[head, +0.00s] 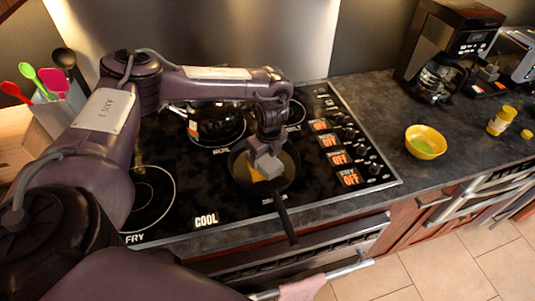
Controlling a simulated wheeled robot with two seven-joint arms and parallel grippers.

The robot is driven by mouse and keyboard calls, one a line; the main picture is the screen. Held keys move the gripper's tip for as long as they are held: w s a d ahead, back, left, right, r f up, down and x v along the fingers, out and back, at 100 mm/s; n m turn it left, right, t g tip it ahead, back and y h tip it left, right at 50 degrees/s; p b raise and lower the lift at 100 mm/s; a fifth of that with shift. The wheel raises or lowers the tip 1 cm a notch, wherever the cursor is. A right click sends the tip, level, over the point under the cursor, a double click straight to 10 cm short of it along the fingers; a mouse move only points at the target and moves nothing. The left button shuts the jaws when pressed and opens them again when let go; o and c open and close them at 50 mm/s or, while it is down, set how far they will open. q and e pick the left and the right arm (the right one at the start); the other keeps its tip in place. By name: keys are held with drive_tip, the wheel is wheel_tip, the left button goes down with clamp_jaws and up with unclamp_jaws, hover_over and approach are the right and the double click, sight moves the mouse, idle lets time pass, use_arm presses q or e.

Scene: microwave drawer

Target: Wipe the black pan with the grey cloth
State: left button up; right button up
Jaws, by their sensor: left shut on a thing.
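The black pan (281,183) sits on the front of the cooktop, its handle pointing toward me past the front edge. My left gripper (262,153) reaches down over the pan and is shut on the grey cloth (267,166). The cloth looks like a small grey block inside the pan's outline; whether it touches the pan's bottom I cannot tell. A yellow-orange patch (255,175) shows in the pan beside the cloth. My right gripper is not in view.
A dark pot (218,127) stands on a burner behind the pan. Control knobs line the cooktop's right side. A yellow bowl (426,141), coffee maker (440,65) and yellow bottle (498,122) stand on the right counter. Utensils (52,82) stand at left. A pinkish towel (303,288) hangs below.

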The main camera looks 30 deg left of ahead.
use_arm(q)
drive_tip(key=shift+s+a+p, duration=0.4)
drive_tip(key=shift+s+a, duration=0.2)
drive_tip(key=shift+s, duration=0.15)
drive_tip(key=shift+w+d+f+b, duration=0.15)
drive_tip(key=shift+w+d+b, duration=0.45)
drive_tip(key=shift+w+d, duration=0.35)
drive_tip(key=shift+s+a+p, duration=0.55)
drive_tip(key=shift+s+p, duration=0.05)
drive_tip(key=shift+p, duration=0.15)
drive_tip(key=shift+s+a, duration=0.4)
drive_tip(key=shift+s, duration=0.05)
drive_tip(key=shift+w+d, duration=0.6)
drive_tip(key=shift+w, duration=0.15)
drive_tip(key=shift+w+d, duration=0.3)
drive_tip(key=shift+w, duration=0.1)
drive_tip(key=shift+s+a+r, duration=0.2)
drive_tip(key=shift+s+a, duration=0.2)
drive_tip(key=shift+s, duration=0.05)
drive_tip(key=shift+s+a+f+p, duration=0.1)
drive_tip(key=shift+s+a+p, duration=0.35)
drive_tip(key=shift+s+p, duration=0.15)
drive_tip(key=shift+w+d+f, duration=0.1)
drive_tip(key=shift+w+d, duration=0.1)
drive_tip(key=shift+w+d+b, duration=0.6)
drive_tip(key=shift+w+d, duration=0.15)
drive_tip(key=shift+w, duration=0.05)
